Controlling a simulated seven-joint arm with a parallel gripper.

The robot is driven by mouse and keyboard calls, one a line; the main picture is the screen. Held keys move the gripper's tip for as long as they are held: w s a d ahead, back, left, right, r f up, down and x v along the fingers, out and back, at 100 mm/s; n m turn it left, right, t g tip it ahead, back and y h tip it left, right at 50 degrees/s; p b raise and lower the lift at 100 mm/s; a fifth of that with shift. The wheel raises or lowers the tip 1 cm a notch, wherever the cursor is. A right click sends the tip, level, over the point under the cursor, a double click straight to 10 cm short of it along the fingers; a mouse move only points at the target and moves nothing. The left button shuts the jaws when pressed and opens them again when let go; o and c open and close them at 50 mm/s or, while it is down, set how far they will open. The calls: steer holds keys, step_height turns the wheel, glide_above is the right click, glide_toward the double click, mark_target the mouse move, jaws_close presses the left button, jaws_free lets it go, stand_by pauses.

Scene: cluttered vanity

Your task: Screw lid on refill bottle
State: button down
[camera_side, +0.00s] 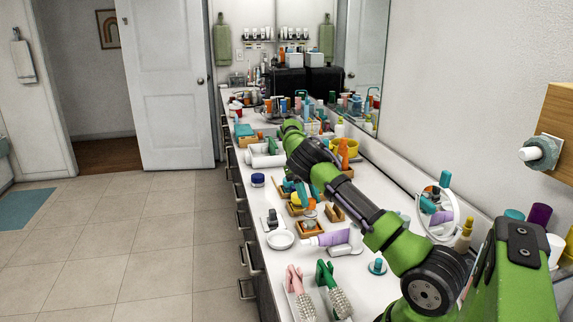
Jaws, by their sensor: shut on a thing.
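My green and black arm reaches from the lower right to the upper left over the vanity counter. Its far end hides my gripper, so I cannot see the fingers or what is between them. I cannot single out the refill bottle or its lid for certain among the many small containers. Small teal and orange items (303,196) stand under and left of the arm.
The counter is crowded. Small bare patches show at the counter's left edge.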

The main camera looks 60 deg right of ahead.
steer(key=shift+s+m+y, duration=0.1)
steer(key=shift+m+y, duration=0.2)
steer(key=shift+m, duration=0.4)
steer(key=shift+c, duration=1.2)
jaws_free()
steer(key=shift+r, duration=0.1)
steer(key=shift+r, duration=3.45)
